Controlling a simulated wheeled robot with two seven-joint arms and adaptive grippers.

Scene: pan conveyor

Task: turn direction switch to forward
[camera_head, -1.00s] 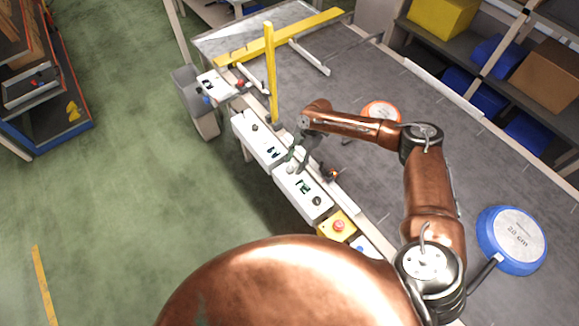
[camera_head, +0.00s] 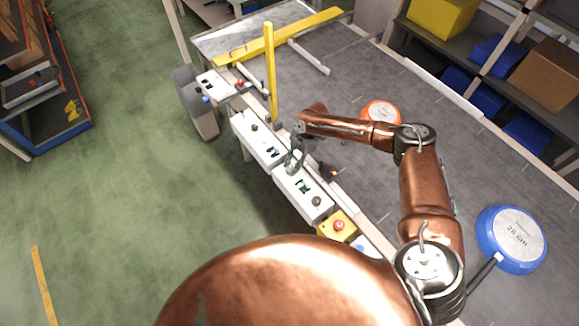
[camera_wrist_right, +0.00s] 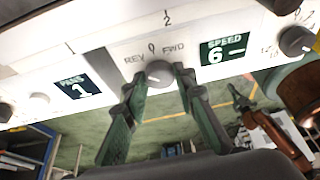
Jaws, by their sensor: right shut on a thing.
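The direction switch (camera_wrist_right: 159,73) is a round grey knob on the white panel in the right wrist view, below the marks REV, 0 and FWD. Which mark its pointer faces is hard to tell. The two dark green fingers of my right gripper (camera_wrist_right: 160,84) are shut on the knob, one on each side. In the head view my right gripper (camera_head: 292,163) is down at the row of white control boxes, and the knob is hidden behind it.
Beside the knob are a PANS display (camera_wrist_right: 78,89) and a SPEED display (camera_wrist_right: 226,50) with another knob (camera_wrist_right: 295,41). The grey belt (camera_head: 350,180) carries an orange pan (camera_head: 380,113) and a blue pan (camera_head: 512,240).

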